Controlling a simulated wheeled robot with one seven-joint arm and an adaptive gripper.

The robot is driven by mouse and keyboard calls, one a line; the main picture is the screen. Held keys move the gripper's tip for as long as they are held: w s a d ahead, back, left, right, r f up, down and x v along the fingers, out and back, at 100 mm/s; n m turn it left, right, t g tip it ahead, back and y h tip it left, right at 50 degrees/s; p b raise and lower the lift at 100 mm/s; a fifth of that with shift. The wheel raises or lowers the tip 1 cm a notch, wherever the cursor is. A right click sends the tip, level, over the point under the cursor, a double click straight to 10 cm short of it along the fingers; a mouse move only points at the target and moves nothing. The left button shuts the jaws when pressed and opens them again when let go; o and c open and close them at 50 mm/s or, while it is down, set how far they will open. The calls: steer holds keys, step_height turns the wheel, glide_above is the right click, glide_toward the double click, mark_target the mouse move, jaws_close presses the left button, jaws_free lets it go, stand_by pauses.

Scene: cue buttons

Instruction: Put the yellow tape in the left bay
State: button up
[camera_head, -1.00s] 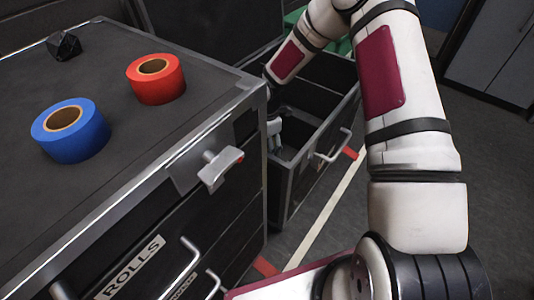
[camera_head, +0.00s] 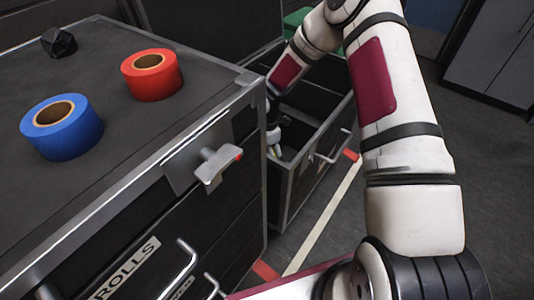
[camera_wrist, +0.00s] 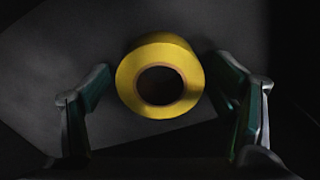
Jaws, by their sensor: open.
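The yellow tape (camera_wrist: 160,48) shows in the wrist view as a roll with a dark round core, on a dark grey surface. My gripper (camera_wrist: 163,72) is open, with one finger on each side of the roll and a gap to each. I cannot tell if the fingertips reach down beside it. In the head view my gripper (camera_head: 275,143) is small and partly hidden, down inside an open black case (camera_head: 301,181) with metal edges. The yellow tape is not clear there, and I cannot tell which bay lies under the gripper.
A black cabinet (camera_head: 110,85) on the left bears a blue tape (camera_head: 62,138), a red tape (camera_head: 154,84) and a dark faceted object (camera_head: 59,42). Its metal edge and latch (camera_head: 215,166) stand close to the case. A dark locker stands at the back right.

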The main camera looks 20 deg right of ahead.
steer(key=shift+r, duration=0.1)
step_height(320, 180, up, 12)
steer(key=p, duration=0.4)
steer(key=s+d+r+m+h, duration=0.1)
steer(key=s+r+m, duration=0.2)
steer(key=s+r, duration=0.35)
steer(key=s+d+r+m+h, duration=0.1)
steer(key=s+d+r+m, duration=0.2)
steer(key=r, duration=0.7)
steer(key=s+r+m+h, duration=0.1)
steer(key=s+r+m, duration=0.3)
steer(key=s+r, duration=0.3)
steer(key=s+a+r+m+y, duration=0.1)
steer(key=s+r+m, duration=0.1)
steer(key=s, duration=0.6)
steer(key=s+a+r+m+y, duration=0.1)
steer(key=s+r+m, duration=0.2)
steer(key=s+m, duration=0.2)
steer(key=s+a+r+m+y, duration=0.1)
steer(key=s+a+r+m, duration=0.1)
steer(key=s, duration=1)
steer(key=shift+r+m, duration=0.2)
steer(key=shift+m, duration=0.7)
